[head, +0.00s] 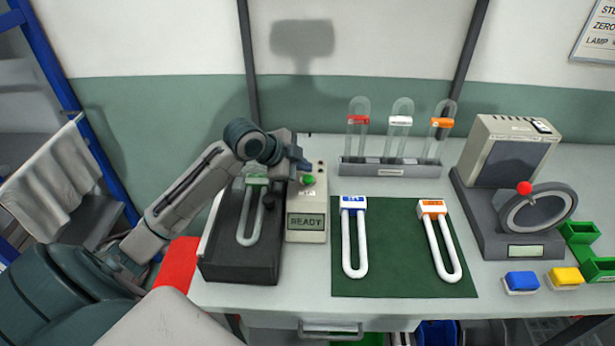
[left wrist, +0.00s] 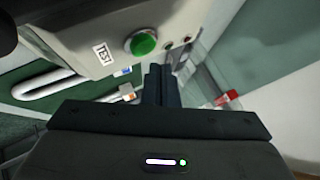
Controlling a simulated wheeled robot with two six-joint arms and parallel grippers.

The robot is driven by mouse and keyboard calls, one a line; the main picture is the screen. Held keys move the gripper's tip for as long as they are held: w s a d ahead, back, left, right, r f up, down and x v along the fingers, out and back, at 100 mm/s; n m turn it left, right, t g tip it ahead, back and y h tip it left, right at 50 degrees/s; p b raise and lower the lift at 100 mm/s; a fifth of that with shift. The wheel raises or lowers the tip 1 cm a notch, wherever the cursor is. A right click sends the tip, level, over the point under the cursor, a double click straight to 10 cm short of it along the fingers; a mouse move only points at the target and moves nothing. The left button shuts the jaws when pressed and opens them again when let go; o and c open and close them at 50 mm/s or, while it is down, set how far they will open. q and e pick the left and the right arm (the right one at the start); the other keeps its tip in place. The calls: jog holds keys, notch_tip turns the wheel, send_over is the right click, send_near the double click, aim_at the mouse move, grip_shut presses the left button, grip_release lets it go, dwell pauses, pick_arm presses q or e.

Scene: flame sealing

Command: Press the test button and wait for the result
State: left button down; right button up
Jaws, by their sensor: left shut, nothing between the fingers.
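The test unit (head: 306,235) is a pale box with a display reading READY. Its green test button (head: 308,180) is near the top, and it also shows in the left wrist view (left wrist: 142,42) beside a TEST label. My left gripper (head: 302,165) is shut and empty, with its fingertips just behind the green button in the head view. In the left wrist view the shut fingers (left wrist: 157,78) are beside the button, apart from it. A U-shaped tube with a green cap (head: 250,225) lies in the black tray (head: 240,268) left of the unit. My right gripper is not in view.
A green mat (head: 390,285) holds a blue-capped tube (head: 353,240) and an orange-capped tube (head: 437,240). A rack (head: 390,170) with three tubes stands behind. A grey device with a ring (head: 540,207), a blue block (head: 521,281) and a yellow block (head: 565,277) are at right.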

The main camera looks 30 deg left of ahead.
pick_arm(q)
jog(key=shift+f, duration=0.1)
jog(key=shift+f, duration=0.35)
jog(key=shift+f, duration=0.1)
jog(key=shift+f, duration=0.4)
dwell(0.6)
jog(key=shift+r, duration=0.1)
jog(key=shift+r+p, duration=0.7)
jog(key=shift+r, duration=0.15)
